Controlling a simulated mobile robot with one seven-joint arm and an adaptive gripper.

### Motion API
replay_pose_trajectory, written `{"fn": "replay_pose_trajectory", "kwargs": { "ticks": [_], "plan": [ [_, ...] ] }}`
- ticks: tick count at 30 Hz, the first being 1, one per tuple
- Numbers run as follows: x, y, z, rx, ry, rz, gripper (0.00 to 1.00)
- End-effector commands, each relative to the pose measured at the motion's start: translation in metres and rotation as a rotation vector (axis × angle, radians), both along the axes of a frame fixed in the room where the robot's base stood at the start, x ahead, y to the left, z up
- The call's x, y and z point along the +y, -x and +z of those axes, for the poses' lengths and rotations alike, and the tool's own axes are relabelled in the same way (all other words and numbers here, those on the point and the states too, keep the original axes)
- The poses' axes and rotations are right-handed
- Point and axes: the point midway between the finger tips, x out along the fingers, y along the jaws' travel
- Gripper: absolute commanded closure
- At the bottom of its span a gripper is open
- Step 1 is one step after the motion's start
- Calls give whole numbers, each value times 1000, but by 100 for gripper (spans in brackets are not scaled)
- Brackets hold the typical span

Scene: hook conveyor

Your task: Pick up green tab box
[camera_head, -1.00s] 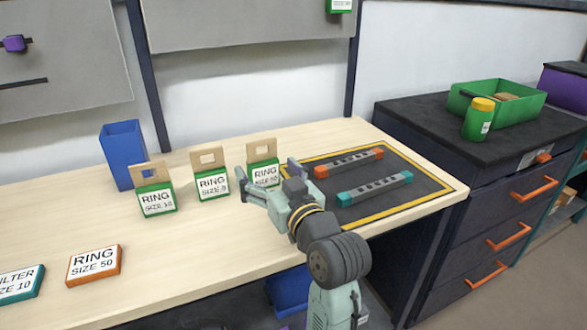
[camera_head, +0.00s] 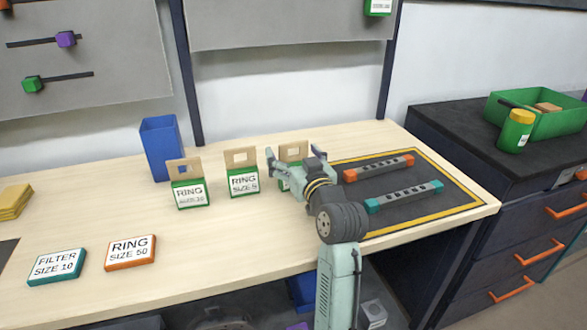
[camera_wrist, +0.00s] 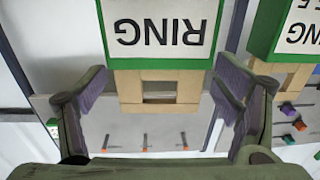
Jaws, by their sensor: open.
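Several green boxes with cardboard tabs stand upright in a row on the wooden bench. The left one (camera_head: 190,193) reads RING and the middle one (camera_head: 243,183) reads RING SIZE 5. The right one (camera_head: 293,149) is mostly hidden behind my gripper (camera_head: 296,160). In the wrist view, seen upside down, the right box (camera_wrist: 160,25) has its RING label at top centre, and its cardboard tab (camera_wrist: 130,88) lies between my open fingers (camera_wrist: 160,92). Neither finger clearly touches it. The middle box (camera_wrist: 290,30) shows at the right edge there.
A blue bin (camera_head: 160,148) stands behind the left box. A dark mat (camera_head: 400,208) with two bars lies to the right. Flat FILTER (camera_head: 56,266) and RING SIZE 50 (camera_head: 130,253) boxes lie front left. The bench in front of the row is clear.

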Motion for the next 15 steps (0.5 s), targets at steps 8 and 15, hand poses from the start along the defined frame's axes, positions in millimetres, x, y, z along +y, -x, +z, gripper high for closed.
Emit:
{"fn": "replay_pose_trajectory", "kwargs": {
  "ticks": [8,15],
  "plan": [
    [0,-1,0,-1,0,-1,19],
    [0,-1,0,-1,0,-1,35]
  ]
}}
